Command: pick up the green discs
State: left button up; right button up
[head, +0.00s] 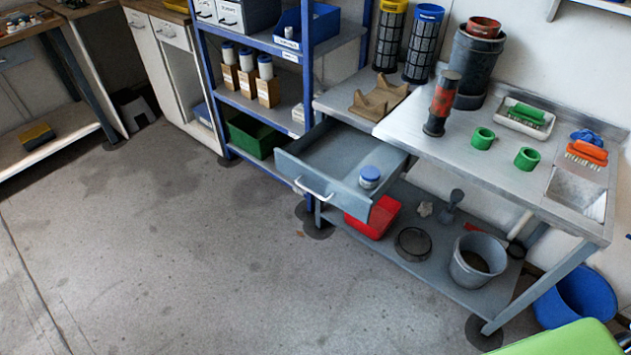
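Two short green round pieces, which look like the green discs, stand apart on the grey metal worktop (440,152). One green disc (483,138) is nearer the tray at the back. The other green disc (527,159) is to its right and closer to the sink. Each seems to have a dark opening or recess on top, but they are too small to tell. Neither of my grippers shows in the head view, and nothing is seen touching the discs.
A red and black cylinder (441,103) stands left of the discs. Behind are a white tray (525,118) and a grey canister (473,65). Orange brushes (587,152) lie by the sink (577,189). An open drawer (333,172) juts out at left. The floor (170,240) is clear.

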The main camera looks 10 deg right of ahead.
aim_at(526, 159)
jog(key=z, duration=1.75)
jog(key=i+l, duration=0.1)
jog(key=i, duration=0.05)
